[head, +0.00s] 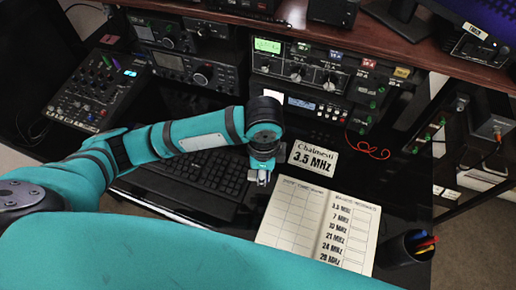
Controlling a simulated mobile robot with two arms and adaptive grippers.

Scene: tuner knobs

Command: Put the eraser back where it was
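My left gripper (262,180) points down over the black desk, between the keyboard (190,180) and the open notebook (300,213). Its fingers are small and partly hidden by the wrist, so I cannot tell whether they are open or shut, or whether they hold anything. I cannot clearly make out an eraser. A small pale block (273,96) shows beside the radio unit, just above my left wrist, but I cannot tell what it is. My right gripper is not in view.
A white card (313,158) reading "Chalmesti 3.5 MHz" stands right of the gripper. A pen cup (406,248) is at the lower right. Radio units with knobs (310,72) line the back, near a red cable (372,152). A mixer (96,90) is at left.

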